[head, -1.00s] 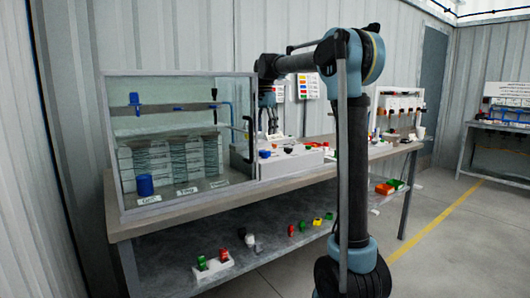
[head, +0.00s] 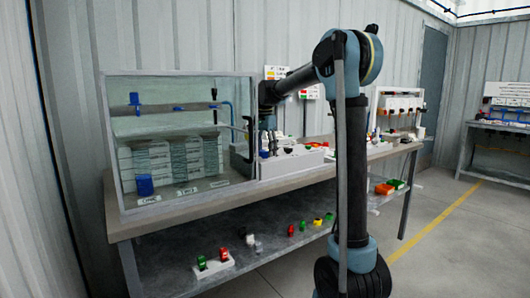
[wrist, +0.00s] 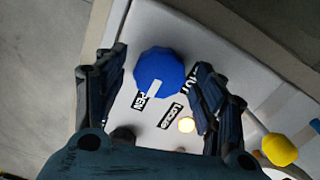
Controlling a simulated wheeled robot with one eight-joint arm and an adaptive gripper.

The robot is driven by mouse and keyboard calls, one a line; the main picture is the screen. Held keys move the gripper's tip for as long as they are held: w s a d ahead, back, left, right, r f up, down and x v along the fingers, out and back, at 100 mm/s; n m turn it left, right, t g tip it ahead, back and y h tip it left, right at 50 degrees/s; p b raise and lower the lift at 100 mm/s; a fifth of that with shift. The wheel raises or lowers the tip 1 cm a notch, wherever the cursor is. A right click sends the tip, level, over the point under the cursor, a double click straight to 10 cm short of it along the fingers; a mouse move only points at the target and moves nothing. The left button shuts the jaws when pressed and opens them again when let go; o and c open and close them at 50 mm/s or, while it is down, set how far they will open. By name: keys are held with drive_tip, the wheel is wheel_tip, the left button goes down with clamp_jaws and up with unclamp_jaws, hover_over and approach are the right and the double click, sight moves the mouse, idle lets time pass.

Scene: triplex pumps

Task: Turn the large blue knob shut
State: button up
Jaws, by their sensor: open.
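The large blue knob (wrist: 160,68) is on a white panel in the wrist view. A white mark on the knob points to the lower left, towards the label reading OPEN (wrist: 142,100). A label (wrist: 193,71) that seems to read SHUT is at its right, partly hidden by a finger. My gripper (wrist: 156,70) is open, with one finger to the left of the knob and one to the right. I see no clear contact. In the head view my gripper (head: 267,140) is low over the white panel box (head: 295,160) on the bench.
A lit round lamp (wrist: 186,125) and a yellow knob (wrist: 279,150) are near the right finger. A glass-fronted tank (head: 180,140) stands just left of the panel box. The bench (head: 170,210) has a lower shelf with several small coloured parts.

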drive_tip(key=c, duration=1.1)
drive_tip(key=shift+o, duration=0.2)
drive_tip(key=shift+n, duration=0.4)
drive_tip(key=n, duration=0.3)
drive_tip(key=shift+n, duration=0.4)
drive_tip(key=n, duration=0.4)
drive_tip(key=shift+n, duration=0.3)
drive_tip(key=n, duration=0.8)
drive_tip(key=shift+n, duration=0.5)
